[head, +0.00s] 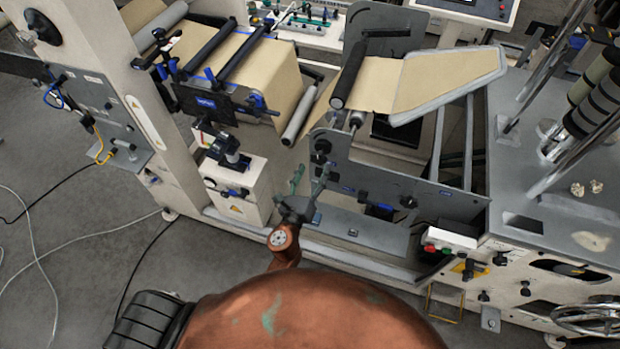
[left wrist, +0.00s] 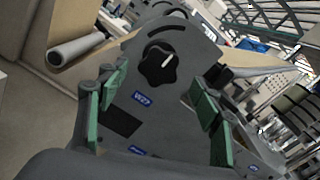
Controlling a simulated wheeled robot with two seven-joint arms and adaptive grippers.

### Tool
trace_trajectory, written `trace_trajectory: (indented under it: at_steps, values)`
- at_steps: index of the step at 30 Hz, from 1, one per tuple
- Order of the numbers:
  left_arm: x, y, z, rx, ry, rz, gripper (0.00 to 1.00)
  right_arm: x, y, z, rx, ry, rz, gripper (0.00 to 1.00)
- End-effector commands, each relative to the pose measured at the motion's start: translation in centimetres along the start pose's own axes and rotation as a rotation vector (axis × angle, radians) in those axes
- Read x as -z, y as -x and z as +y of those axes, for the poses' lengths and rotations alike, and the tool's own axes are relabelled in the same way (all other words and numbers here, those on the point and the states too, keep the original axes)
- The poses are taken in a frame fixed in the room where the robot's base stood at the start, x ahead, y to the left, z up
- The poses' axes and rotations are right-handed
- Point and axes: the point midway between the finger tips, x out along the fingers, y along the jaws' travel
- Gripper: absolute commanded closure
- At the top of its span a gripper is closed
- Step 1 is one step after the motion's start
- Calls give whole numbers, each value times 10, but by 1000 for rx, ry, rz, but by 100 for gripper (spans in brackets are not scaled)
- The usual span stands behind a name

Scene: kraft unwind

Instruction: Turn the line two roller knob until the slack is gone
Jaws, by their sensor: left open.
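A black lobed knob (head: 322,146) with a pale pointer mark sits on the grey side plate (head: 400,183) of the unwind frame. In the left wrist view the knob (left wrist: 158,63) is just beyond my fingertips, below a curved slot. My left gripper (head: 309,178) is open and empty, its green fingers (left wrist: 158,90) spread to either side of the knob's line and apart from it. The brown kraft web (head: 375,84) runs by a black roller (head: 348,75) above the plate. I cannot tell how much slack it has. My right gripper is not in view.
A small blue label (left wrist: 141,97) and a dark rectangle sit below the knob. A control box (head: 444,237) with red and green buttons is at the lower right. A white machine column (head: 130,100) stands at the left.

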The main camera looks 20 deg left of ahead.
Motion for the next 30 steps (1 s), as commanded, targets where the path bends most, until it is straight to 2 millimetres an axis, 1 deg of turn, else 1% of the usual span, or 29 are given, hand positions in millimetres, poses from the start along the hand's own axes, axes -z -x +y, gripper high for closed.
trace_trajectory:
  at_steps: [1, 6, 12, 18, 26, 27, 30]
  values:
    - [-1, -8, -1, 1, 1, 0, 41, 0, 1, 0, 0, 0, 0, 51]
    - [0, -30, -1, 2, -1, 0, 41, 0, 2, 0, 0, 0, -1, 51]
    - [0, -50, 0, 1, 1, 0, 41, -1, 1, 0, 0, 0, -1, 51]
    - [1, -58, 0, 0, 1, 1, 41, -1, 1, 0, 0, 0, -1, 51]
    - [0, -59, 0, 0, 2, 1, 41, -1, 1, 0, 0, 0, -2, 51]
    - [0, -59, 0, 0, 2, 1, 41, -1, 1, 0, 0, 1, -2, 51]
    - [1, -59, 0, 0, 2, 1, 48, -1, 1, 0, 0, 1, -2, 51]
